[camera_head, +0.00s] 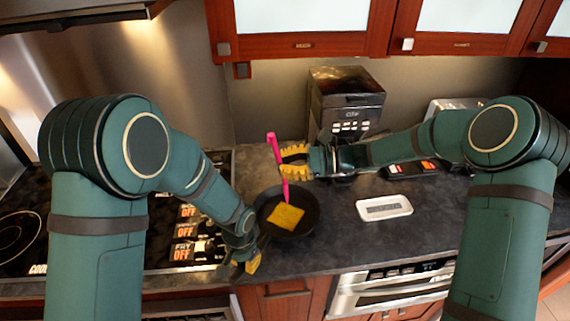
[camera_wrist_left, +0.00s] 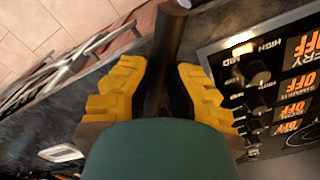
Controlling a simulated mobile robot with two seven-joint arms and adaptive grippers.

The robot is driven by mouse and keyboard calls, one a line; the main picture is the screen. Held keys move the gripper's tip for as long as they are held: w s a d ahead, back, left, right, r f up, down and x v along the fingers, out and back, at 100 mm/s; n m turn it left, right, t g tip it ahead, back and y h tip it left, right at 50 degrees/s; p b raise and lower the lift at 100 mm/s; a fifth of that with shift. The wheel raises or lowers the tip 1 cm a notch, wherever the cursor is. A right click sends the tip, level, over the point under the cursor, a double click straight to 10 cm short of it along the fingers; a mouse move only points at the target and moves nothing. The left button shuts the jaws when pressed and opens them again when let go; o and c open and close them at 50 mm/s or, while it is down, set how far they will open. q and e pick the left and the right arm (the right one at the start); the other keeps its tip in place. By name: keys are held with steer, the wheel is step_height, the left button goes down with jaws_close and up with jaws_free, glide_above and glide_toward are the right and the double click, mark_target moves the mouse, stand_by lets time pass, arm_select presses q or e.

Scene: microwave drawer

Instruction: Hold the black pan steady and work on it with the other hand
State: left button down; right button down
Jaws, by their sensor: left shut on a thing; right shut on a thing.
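The black pan (camera_head: 309,212) sits on the dark counter at the right edge of the stove, with a flat yellow square piece (camera_head: 285,217) inside it. My left gripper (camera_head: 250,262) is at the pan's near left side; in the left wrist view its yellow fingers (camera_wrist_left: 160,85) are shut on the dark pan handle (camera_wrist_left: 168,45). My right gripper (camera_head: 287,161) is above the pan's far side, shut on a pink utensil (camera_head: 277,152). The utensil stands nearly upright, and its lower end reaches down to the yellow piece. Whether it touches the piece is unclear.
A coffee machine (camera_head: 346,100) stands at the back of the counter. A white tray-like item (camera_head: 384,207) lies right of the pan. Stove knobs and "OFF" labels (camera_head: 186,230) are at the left. Red cabinets (camera_head: 300,43) hang above. A built-in oven (camera_head: 395,287) is below the counter.

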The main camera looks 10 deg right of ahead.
steer(key=w+a+f+m+g+h, duration=0.1)
steer(key=w+a+h, duration=0.3)
steer(key=a, duration=0.6)
steer(key=shift+w+a+f+m+g, duration=0.2)
steer(key=shift+w+m+g, duration=0.2)
steer(key=shift+g, duration=0.5)
step_height(320, 180, down, 7)
stand_by(0.4)
steer(key=shift+f, duration=0.4)
stand_by(0.6)
steer(key=shift+d, duration=0.2)
